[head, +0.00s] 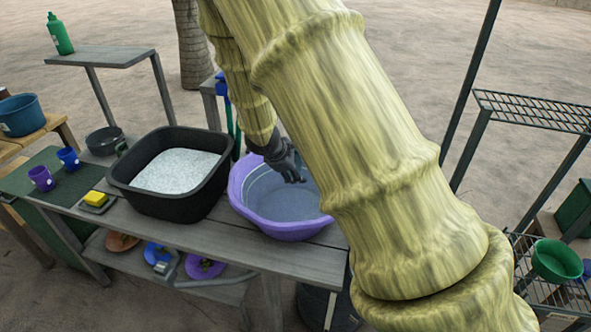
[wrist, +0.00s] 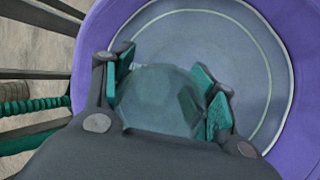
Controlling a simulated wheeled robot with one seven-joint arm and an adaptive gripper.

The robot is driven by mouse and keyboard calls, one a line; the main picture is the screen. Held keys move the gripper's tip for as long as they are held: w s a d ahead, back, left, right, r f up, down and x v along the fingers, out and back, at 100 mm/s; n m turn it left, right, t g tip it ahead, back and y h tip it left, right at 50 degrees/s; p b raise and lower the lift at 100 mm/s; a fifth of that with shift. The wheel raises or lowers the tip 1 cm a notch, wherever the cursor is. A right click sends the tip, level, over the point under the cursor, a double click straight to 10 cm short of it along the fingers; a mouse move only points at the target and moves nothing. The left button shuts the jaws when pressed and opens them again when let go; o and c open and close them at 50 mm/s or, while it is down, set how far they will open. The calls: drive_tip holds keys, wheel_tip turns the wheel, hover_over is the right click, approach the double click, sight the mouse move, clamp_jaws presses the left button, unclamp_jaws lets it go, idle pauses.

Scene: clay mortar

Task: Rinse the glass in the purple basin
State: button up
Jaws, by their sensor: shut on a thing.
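The purple basin (head: 285,228) stands on the grey wooden bench and holds what looks like greyish water. In the wrist view its purple rim (wrist: 92,40) curves around my gripper. My gripper (head: 292,174) is over the basin in the head view. In the wrist view my gripper (wrist: 165,105) is shut on the glass (wrist: 160,95), a clear faceted tumbler between the green finger pads. The glass is at or inside the basin's opening; I cannot tell whether it touches the water. In the head view the glass is not clearly visible.
A black tub (head: 130,190) of white foam stands left of the basin. A yellow sponge (head: 95,198), purple cup (head: 42,178) and blue cup (head: 68,158) are farther left. Plates (head: 205,266) lie on the shelf below. A wire rack (head: 540,110) and green bowl (head: 556,260) are at right.

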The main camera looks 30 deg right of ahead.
wheel_tip(320, 180, up, 7)
drive_tip(key=p, duration=0.5)
drive_tip(key=shift+r, duration=0.1)
idle(1.2)
